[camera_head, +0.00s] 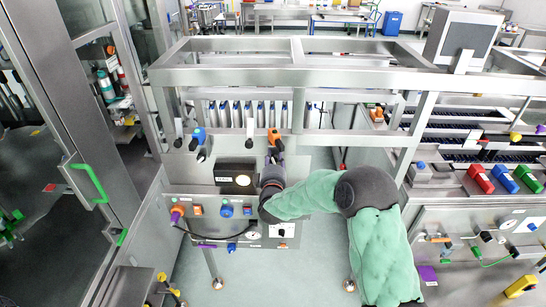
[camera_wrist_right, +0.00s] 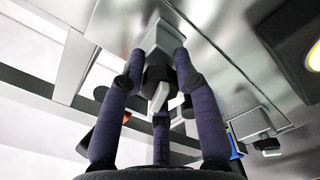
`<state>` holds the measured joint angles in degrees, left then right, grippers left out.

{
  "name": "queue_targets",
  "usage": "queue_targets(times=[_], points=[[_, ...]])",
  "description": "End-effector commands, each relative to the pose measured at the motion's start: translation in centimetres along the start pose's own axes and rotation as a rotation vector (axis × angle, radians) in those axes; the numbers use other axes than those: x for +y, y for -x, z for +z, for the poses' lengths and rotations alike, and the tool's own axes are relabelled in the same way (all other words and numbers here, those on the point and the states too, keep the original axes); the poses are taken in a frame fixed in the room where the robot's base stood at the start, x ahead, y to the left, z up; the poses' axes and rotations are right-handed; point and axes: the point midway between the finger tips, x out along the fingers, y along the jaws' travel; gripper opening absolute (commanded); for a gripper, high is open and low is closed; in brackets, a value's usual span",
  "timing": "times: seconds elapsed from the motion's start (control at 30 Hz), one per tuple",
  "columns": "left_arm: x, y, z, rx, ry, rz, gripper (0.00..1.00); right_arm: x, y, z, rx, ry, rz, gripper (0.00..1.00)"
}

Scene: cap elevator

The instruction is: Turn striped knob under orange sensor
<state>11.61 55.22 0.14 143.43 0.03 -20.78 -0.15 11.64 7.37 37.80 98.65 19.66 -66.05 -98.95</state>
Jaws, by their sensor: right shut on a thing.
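The orange sensor (camera_head: 274,134) sits on the metal frame above the front panel in the head view. My right gripper (camera_head: 273,158) reaches up to just below it, and the knob there is mostly hidden by the gripper in that view. In the right wrist view the striped knob (camera_wrist_right: 158,92) is dark with a pale stripe. The dark purple fingers of my right gripper (camera_wrist_right: 158,72) stand on both sides of it, closed around it. My left gripper is not in view.
A blue sensor (camera_head: 199,135) is to the left on the same frame. Below is a control panel with a round lit lamp (camera_head: 242,180), a blue knob (camera_head: 226,211) and a gauge (camera_head: 252,235). A glass door with a green handle (camera_head: 90,184) stands at left.

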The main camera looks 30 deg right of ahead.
Motion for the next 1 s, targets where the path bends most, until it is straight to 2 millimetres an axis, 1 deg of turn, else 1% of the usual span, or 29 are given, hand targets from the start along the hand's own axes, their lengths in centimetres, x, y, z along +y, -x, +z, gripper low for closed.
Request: queue_targets(times=[0.03,0.5,1.0], points=[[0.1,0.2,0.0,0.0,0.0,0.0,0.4,-1.0,0.3,0.5,-0.01,0.027,-0.022,0.0],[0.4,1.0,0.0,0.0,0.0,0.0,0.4,-0.8,0.3,0.6,-0.009,0.213,-0.021,0.0],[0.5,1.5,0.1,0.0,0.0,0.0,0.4,-0.8,0.3,0.6,-0.009,0.319,-0.02,0.0]])
